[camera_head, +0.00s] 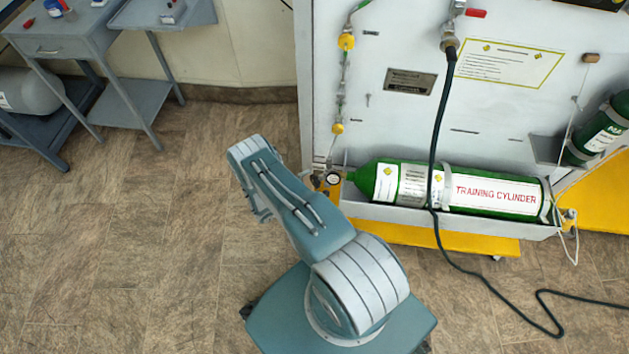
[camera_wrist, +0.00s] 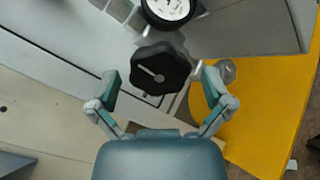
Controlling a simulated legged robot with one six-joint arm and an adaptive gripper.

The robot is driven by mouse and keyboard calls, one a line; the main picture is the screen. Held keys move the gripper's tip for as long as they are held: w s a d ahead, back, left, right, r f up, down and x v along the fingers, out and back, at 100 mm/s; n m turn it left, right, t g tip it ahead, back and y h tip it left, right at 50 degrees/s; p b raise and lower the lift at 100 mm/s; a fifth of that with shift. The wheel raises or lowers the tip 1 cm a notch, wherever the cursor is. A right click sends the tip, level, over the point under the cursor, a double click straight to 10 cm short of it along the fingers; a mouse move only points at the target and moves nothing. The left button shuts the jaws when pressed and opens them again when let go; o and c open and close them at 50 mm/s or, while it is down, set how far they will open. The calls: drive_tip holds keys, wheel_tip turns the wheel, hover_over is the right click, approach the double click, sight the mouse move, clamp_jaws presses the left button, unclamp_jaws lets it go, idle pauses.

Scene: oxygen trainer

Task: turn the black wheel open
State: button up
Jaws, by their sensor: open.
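The black wheel (camera_wrist: 160,69) is a lobed knob with a white line on its face, near the middle of the wrist view. My gripper (camera_wrist: 161,80) is open, with one finger on each side of the wheel. A gap shows at the left finger; the right fingertip looks close to the rim, and I cannot tell whether it touches. A round white gauge (camera_wrist: 170,8) sits just beyond the wheel. In the head view the gauge (camera_head: 333,178) is by the neck of the green training cylinder (camera_head: 375,181). My gripper is not clearly visible in the head view.
The cylinder lies in a grey tray on a white panel cart with a yellow base (camera_head: 430,236). A black hose (camera_head: 437,130) hangs across the cylinder and runs onto the floor. Grey tables (camera_head: 75,38) stand at the upper left. The floor at left is clear.

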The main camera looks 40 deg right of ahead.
drive_tip(key=shift+d, duration=0.4)
drive_tip(key=c, duration=1.1)
drive_tip(key=shift+o, duration=0.2)
drive_tip(key=shift+s, duration=0.1)
